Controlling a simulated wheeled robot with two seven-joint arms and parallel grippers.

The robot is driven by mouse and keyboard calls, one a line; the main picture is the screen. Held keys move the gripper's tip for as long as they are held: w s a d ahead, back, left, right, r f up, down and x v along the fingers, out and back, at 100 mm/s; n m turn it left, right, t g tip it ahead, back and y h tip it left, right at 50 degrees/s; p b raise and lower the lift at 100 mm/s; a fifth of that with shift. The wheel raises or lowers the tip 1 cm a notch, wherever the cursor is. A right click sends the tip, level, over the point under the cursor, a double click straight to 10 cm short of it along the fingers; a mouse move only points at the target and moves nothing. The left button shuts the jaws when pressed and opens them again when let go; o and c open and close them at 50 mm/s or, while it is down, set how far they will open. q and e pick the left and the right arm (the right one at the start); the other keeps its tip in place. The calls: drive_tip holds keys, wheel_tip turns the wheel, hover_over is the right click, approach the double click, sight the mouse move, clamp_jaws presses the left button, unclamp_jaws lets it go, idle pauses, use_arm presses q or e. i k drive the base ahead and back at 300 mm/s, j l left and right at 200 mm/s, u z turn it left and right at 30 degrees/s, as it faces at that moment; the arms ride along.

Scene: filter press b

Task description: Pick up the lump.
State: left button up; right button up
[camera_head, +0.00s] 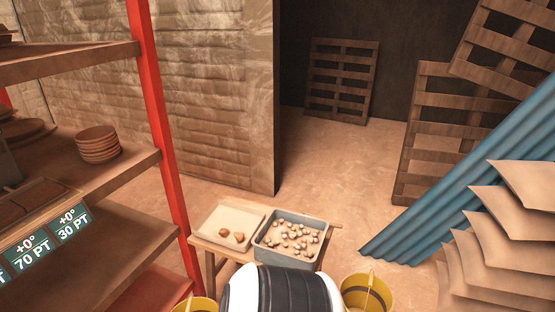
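Two orange-brown lumps, a left one (224,232) and a right one (239,237), lie near the front right of a shallow cream tray (212,220). Beside it on the right, a blue-grey bin (264,252) holds several small pale and brown lumps (290,235). I cannot tell which one is the task's lump. Both containers stand on a low wooden bench (205,243). Neither of my grippers shows in the head view. The black and white shape at the bottom middle seems to be part of me and hides some of the floor in front of the bench.
A red-posted shelf (160,120) with stacked round plates (98,144) stands at left. Yellow buckets stand at the right (367,292) and left (196,304) of the bottom middle. Blue corrugated sheets (450,190) and stacked tan sheets (500,250) crowd the right. Floor behind the bench is clear.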

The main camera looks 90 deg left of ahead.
sight(224, 231)
drive_tip(key=u, duration=3.25)
drive_tip(key=i+l, duration=0.35)
drive_tip(key=i, duration=0.3)
